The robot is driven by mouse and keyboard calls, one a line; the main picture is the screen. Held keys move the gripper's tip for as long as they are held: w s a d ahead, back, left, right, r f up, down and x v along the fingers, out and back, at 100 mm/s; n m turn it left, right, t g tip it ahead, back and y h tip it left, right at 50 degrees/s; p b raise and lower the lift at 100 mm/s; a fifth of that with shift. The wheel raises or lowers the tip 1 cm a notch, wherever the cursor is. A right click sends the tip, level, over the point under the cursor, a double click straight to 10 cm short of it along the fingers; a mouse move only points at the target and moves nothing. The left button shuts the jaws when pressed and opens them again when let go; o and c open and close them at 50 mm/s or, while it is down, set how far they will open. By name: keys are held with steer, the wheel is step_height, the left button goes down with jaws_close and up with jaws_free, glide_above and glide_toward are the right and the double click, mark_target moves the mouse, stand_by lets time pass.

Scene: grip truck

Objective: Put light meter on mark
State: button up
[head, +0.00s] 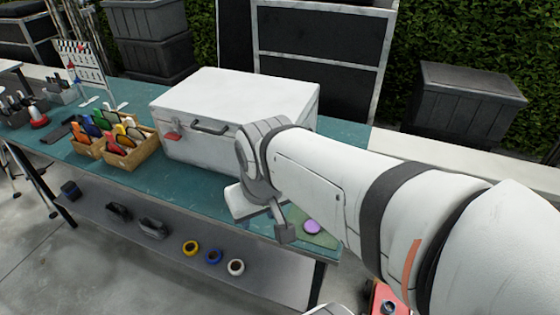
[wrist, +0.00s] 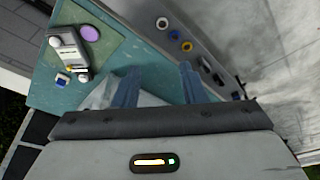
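A small grey-and-white device (wrist: 68,45), perhaps the light meter, lies at the edge of a green mat (wrist: 112,47) on the teal table in the wrist view. A purple disc (wrist: 90,33) lies on the mat beside it, apart from it; I cannot tell whether disc or mat is the mark. The disc (head: 312,227) also shows in the head view, where my arm hides the device. My gripper (wrist: 158,78) is open and empty above the table, its two fingers apart.
A small blue-and-white item (wrist: 62,79) lies near the device. A large white case (head: 240,100) stands on the table behind my gripper. Bins of coloured clips (head: 130,145) are to the left. Tape rolls (head: 213,257) lie on the lower shelf.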

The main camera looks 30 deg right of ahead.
steer(key=w+d+f+n+g+h+b, duration=0.4)
steer(key=d+f+n+h, duration=0.15)
steer(key=d, duration=0.25)
steer(key=w+d+f+n+g+h+b, duration=0.35)
steer(key=d+f+h, duration=0.25)
steer(key=d, duration=0.2)
steer(key=w+d+f+n+t+h+b, duration=0.35)
steer(key=w+n+h, duration=0.4)
steer(key=w, duration=0.25)
steer(key=shift+n+y, duration=0.35)
steer(key=shift+y, duration=0.15)
steer(key=f, duration=0.5)
steer(key=d+f, duration=0.1)
steer(key=f, duration=0.1)
steer(key=shift+d+f, duration=0.1)
steer(key=shift+f, duration=0.25)
steer(key=shift+s+d+p, duration=0.15)
steer(key=shift+d+p, duration=0.1)
steer(key=shift+d, duration=1.45)
steer(key=shift+s+d+p, duration=0.15)
steer(key=shift+d+p, duration=0.1)
steer(key=shift+d, duration=1.45)
jaws_close()
